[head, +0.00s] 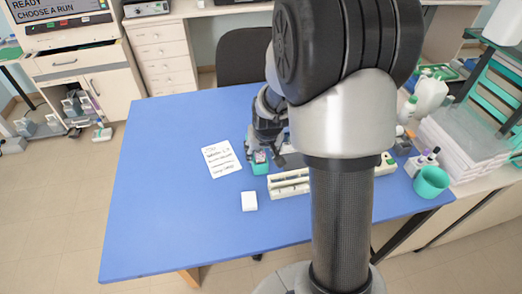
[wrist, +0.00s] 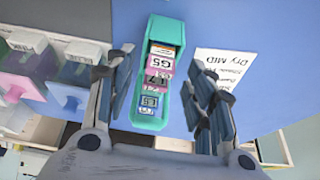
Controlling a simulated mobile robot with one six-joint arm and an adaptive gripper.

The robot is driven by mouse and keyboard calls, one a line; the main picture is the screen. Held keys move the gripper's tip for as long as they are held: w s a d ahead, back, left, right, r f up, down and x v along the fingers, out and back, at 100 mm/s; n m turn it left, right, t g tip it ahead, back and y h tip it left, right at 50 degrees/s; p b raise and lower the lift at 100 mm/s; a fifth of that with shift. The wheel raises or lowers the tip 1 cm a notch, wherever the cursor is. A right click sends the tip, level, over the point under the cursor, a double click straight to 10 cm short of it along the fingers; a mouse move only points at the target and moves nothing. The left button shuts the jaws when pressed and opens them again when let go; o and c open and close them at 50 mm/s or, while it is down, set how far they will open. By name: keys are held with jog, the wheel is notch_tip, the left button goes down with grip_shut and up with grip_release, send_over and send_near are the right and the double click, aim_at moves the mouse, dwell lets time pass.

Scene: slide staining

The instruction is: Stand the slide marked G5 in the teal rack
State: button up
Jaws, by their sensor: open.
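The teal rack (wrist: 163,27) stands on the blue table, and it also shows in the head view (head: 260,169). Several slides are in it, with their label ends facing the wrist camera. The slide marked G5 (wrist: 159,63) has a pink label and sits in the rack behind another pink-labelled slide (wrist: 156,78). A slide with a bluish label (wrist: 150,101) is nearer the rack's lower end. My gripper (wrist: 158,75) is open above the rack, one finger on each side, apart from the slides. My arm hides part of the head view.
A printed sheet (head: 221,158) lies left of the rack, and a small white block (head: 249,201) lies in front. A pale rack (head: 289,184) with jars (wrist: 69,96) stands close beside the teal rack. The table's left side is clear. A teal cup (head: 431,181) stands at right.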

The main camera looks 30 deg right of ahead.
jog(key=v, duration=1.2)
jog(key=s+a+r+n, duration=0.1)
jog(key=s+a+r, duration=0.2)
jog(key=s+a, duration=0.3)
jog(key=s+a+r+n+y, duration=0.1)
jog(key=s+a+r, duration=0.3)
jog(key=s, duration=1)
jog(key=a+n, duration=0.1)
jog(key=a, duration=0.1)
jog(key=shift+s+a+r, duration=0.2)
jog(key=shift+a+r, duration=0.05)
jog(key=shift+a, duration=0.1)
